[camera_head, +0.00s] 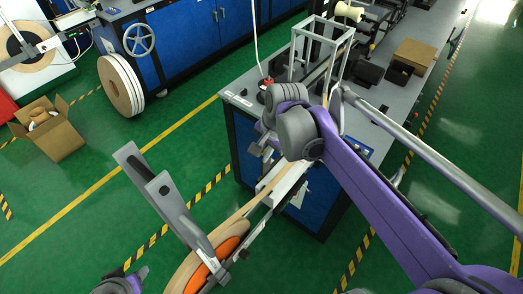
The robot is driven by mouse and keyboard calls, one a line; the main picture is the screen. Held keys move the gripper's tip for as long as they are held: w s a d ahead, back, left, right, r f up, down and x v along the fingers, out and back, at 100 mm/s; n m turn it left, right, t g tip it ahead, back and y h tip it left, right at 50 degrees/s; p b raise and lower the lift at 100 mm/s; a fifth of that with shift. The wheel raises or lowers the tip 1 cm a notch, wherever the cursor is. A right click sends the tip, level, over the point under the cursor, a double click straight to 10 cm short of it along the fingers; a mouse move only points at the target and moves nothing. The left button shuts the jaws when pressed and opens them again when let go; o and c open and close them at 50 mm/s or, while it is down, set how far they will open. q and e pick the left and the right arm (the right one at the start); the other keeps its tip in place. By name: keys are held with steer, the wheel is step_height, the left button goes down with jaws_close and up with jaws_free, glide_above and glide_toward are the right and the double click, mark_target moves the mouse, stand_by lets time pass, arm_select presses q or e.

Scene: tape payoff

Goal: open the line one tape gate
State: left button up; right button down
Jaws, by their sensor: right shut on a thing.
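My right gripper (262,142) is at the near left corner of the workbench, at the end of the purple arm from the right. It is shut on a small grey part at the tape path, which I take to be the line one tape gate (256,151); my wrist hides most of the grasp. A tan tape (243,212) runs from a reel with an orange hub (229,247) up to the bench. My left gripper (128,280) shows only partly at the bottom edge, left of the reel; its jaws are unclear.
A white open frame (322,48) stands on the workbench (240,86). A grey tube (430,150) runs along my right arm. A cardboard box (55,138) stands far left. Green floor is clear between.

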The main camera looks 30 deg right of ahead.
steer(key=shift+d, duration=0.1)
steer(key=c, duration=0.9)
jaws_free()
steer(key=shift+s, duration=0.1)
steer(key=v, duration=1)
steer(key=shift+s+r+p, duration=0.1)
steer(key=shift+r+p, duration=0.2)
steer(key=shift+r, duration=0.1)
steer(key=s+a+f+n+t, duration=0.1)
steer(key=s+a+f+n, duration=0.1)
steer(key=s+f+n, duration=0.1)
steer(key=s+a+f+n+t, duration=0.1)
steer(key=s+a+f+n, duration=0.1)
steer(key=f+n, duration=0.4)
steer(key=s+a+f+n+t+h, duration=0.1)
steer(key=s+a+f+n, duration=0.1)
steer(key=s+f+n, duration=0.2)
steer(key=shift+s+a+f, duration=0.1)
steer(key=shift+a+f, duration=0.1)
steer(key=shift+f, duration=0.75)
steer(key=shift+a+f, duration=0.2)
steer(key=shift+f, duration=0.75)
